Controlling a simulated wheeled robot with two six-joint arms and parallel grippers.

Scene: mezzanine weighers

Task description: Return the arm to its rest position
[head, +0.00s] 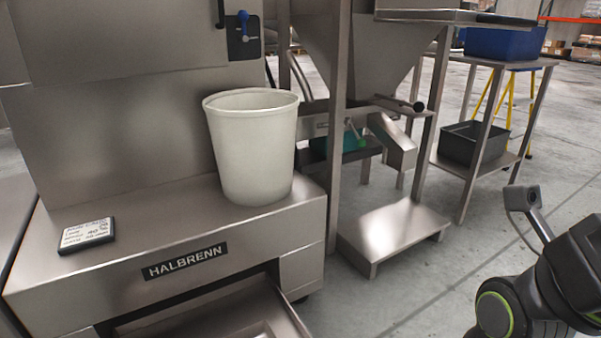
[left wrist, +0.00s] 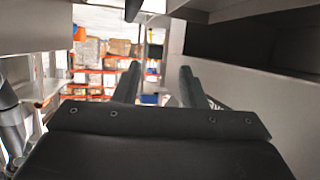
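My left gripper (left wrist: 160,75) shows only in the left wrist view. Its two dark fingers stand apart with nothing between them, so it is open and empty. Grey metal surfaces lie close on both sides of it, with a dark recess (left wrist: 245,45) at the upper right. The left arm does not show in the head view. Part of my right arm (head: 545,285) is at the lower right of the head view; its gripper is out of the picture.
A white bucket (head: 253,150) stands on the metal Halbrenn machine (head: 150,240), beside a small label plate (head: 87,235). An open drawer (head: 250,318) juts out below. A metal step (head: 395,230), a hopper frame and a side table (head: 490,165) stand to the right. Floor is clear front right.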

